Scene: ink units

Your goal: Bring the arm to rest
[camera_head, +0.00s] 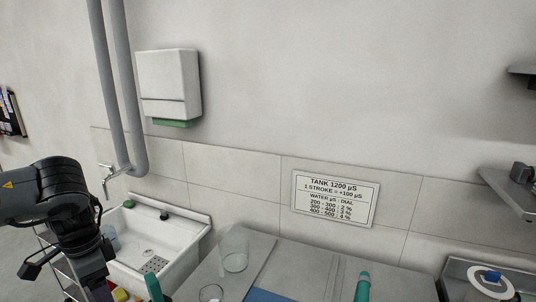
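My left arm comes in from the left edge and bends down at a dark wrist in front of the sink (190,246). Its lower end runs out of the bottom of the picture, so the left gripper's fingertips do not show. My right arm and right gripper are not in view. Whether anything is held cannot be seen.
A clear glass beaker (235,248) stands on the grey counter (310,262), with another glass rim (211,293) at the bottom edge. Teal-topped items (362,284) stand nearby. A sign (335,199) and a dispenser (168,82) are on the wall. A shelf (512,192) juts out right.

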